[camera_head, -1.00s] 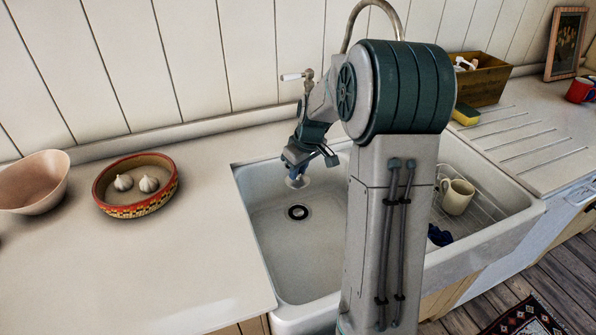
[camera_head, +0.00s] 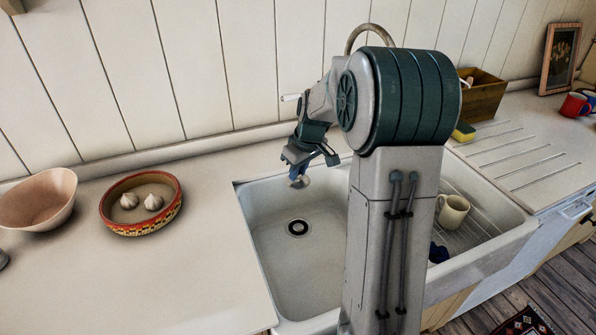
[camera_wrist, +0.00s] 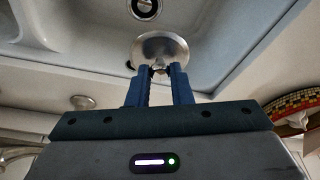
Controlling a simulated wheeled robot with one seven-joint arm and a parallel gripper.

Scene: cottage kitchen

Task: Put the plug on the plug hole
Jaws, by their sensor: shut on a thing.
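The plug (camera_wrist: 160,48) is a round metal disc with a small knob. My gripper (camera_wrist: 160,76) has its blue fingers shut on the plug's knob in the wrist view. In the head view my gripper (camera_head: 297,178) is over the back left part of the white sink (camera_head: 277,275), and the plug's edge (camera_head: 304,182) shows at its tip. The plug hole (camera_head: 297,228) is a dark ringed drain in the left basin floor, below and in front of the gripper and apart from the plug. It also shows at the top of the wrist view (camera_wrist: 145,8), beyond the plug.
The right part of the sink holds a cream mug (camera_head: 453,212) on a rack and a dark blue item (camera_head: 438,253). A patterned bowl (camera_head: 140,229) with garlic and a pink bowl (camera_head: 38,200) stand on the left counter. The tap (camera_head: 373,28) rises behind my arm.

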